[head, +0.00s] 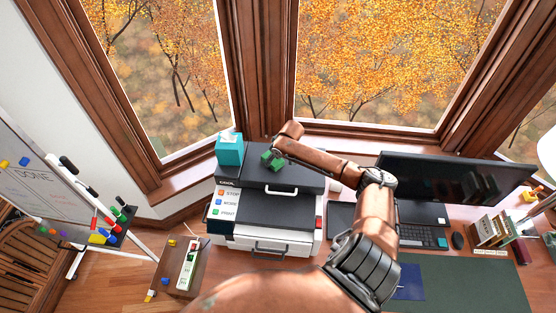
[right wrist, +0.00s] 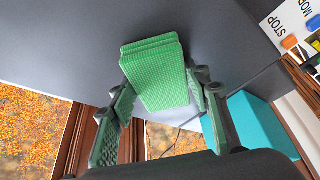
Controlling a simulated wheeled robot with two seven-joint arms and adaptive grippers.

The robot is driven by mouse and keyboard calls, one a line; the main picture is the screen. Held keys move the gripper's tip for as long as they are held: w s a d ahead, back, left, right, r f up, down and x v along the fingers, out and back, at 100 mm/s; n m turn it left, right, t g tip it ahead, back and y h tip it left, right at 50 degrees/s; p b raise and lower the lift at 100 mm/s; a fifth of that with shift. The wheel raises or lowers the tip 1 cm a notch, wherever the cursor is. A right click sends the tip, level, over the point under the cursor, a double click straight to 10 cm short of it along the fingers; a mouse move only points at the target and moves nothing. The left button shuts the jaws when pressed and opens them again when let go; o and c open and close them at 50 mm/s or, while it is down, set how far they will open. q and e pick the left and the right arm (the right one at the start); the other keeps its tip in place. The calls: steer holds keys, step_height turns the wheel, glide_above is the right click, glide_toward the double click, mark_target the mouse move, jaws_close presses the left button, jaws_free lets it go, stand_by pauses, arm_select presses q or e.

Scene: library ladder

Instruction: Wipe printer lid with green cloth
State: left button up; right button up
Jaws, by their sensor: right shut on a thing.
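The printer (head: 265,207) stands on the desk in front of the window corner, with a dark grey lid (head: 297,178) on top. My right gripper (head: 272,158) is over the lid, near its back edge. It is shut on the green cloth (head: 270,162), a folded, textured pad. In the right wrist view the cloth (right wrist: 155,75) sits between the two fingers, with its far end at or close to the grey lid surface (right wrist: 215,35); I cannot tell whether it touches. My left gripper is not in view.
A teal tissue box (head: 229,150) stands on the printer's back left corner, close to the gripper. A monitor (head: 455,178), keyboard (head: 425,236) and mouse (head: 457,240) are to the right. A whiteboard (head: 38,165) with markers stands at left. The lid's right part looks clear.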

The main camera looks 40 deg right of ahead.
mark_target(260, 160)
steer(key=shift+w+a, duration=0.9)
steer(key=shift+w, duration=0.3)
steer(key=shift+w+a, duration=0.9)
steer(key=shift+w, duration=0.25)
steer(key=shift+r, duration=0.1)
steer(key=shift+r, duration=3)
steer(key=shift+r, duration=1.5)
